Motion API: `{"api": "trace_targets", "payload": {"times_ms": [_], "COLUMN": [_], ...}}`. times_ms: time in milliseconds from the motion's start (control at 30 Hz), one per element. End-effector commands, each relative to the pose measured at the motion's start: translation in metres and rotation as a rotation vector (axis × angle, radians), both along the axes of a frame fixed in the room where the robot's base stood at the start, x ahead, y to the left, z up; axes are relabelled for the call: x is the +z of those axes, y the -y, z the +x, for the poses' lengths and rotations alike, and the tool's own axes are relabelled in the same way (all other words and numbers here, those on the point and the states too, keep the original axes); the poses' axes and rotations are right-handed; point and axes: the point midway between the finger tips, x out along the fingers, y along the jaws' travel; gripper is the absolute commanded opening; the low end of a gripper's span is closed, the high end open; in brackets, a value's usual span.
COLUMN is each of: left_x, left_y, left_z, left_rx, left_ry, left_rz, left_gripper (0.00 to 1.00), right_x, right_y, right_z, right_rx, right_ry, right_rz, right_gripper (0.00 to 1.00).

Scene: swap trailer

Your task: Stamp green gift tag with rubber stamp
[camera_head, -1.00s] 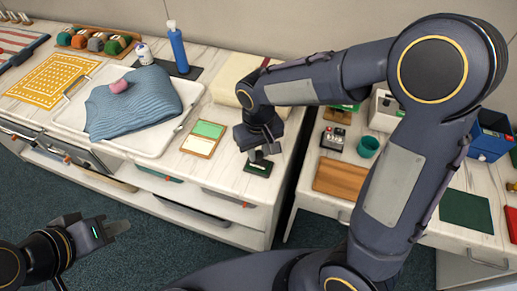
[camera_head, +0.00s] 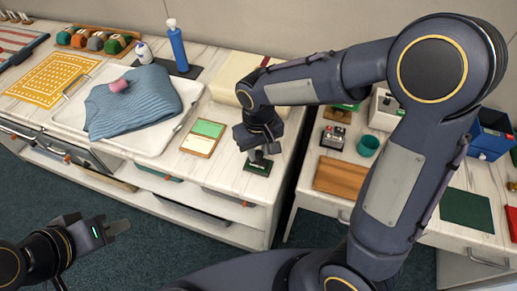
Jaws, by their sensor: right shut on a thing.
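The green gift tag (camera_head: 209,128) lies flat beside a cream tag (camera_head: 197,145) in a brown tray on the white counter. My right gripper (camera_head: 257,151) is at the counter's front right, to the right of the tags. It is shut on the rubber stamp (camera_head: 256,160), whose grey handle shows just below the fingers. The stamp is upright over a small dark green pad (camera_head: 256,170); I cannot tell if its face touches the pad. My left gripper (camera_head: 119,228) hangs over the floor at the lower left, away from the counter, and seems empty; its finger gap is unclear.
A white tray (camera_head: 158,143) with a blue folded cloth (camera_head: 130,110) and a pink roll (camera_head: 119,86) is left of the tags. A blue bottle (camera_head: 178,49) stands behind. A cream folded cloth (camera_head: 228,80) lies behind my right gripper. A second table (camera_head: 308,199) stands right, across a gap.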

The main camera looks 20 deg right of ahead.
Motion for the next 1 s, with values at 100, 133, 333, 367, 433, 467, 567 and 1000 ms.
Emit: {"api": "trace_targets", "payload": {"times_ms": [100,133,333,367,433,467,567,1000], "left_x": [0.0,0.0,0.001,0.002,0.005,0.007,0.014,0.043], "left_y": [0.0,0.0,0.0,0.0,0.0,0.0,0.0,0.0], "left_z": [0.0,0.0,0.0,0.0,0.0,0.0,0.0,0.0], "left_rx": [0.0,0.0,0.0,0.0,0.0,0.0,0.0,0.0], "left_ry": [0.0,0.0,0.0,0.0,0.0,0.0,0.0,0.0], "left_rz": [0.0,0.0,0.0,0.0,0.0,0.0,0.0,0.0], "left_gripper": [0.21,0.21,0.21,0.21,0.21,0.21,0.21,0.21], "right_x": [-0.002,-0.002,-0.001,0.0,0.004,0.006,0.015,0.052], "right_y": [0.0,0.0,0.0,0.0,0.0,0.0,0.0,0.0], "right_z": [-0.001,-0.001,-0.001,-0.001,-0.001,-0.001,-0.001,0.0], "right_rx": [0.0,0.0,0.0,0.0,0.0,0.0,0.0,0.001], "right_ry": [-0.003,-0.004,-0.004,-0.004,-0.004,-0.004,-0.002,-0.001], "right_rz": [-0.001,-0.001,-0.002,-0.002,-0.001,-0.001,0.0,0.0], "right_gripper": [0.1,0.1,0.1,0.1,0.1,0.1,0.1,0.1]}}
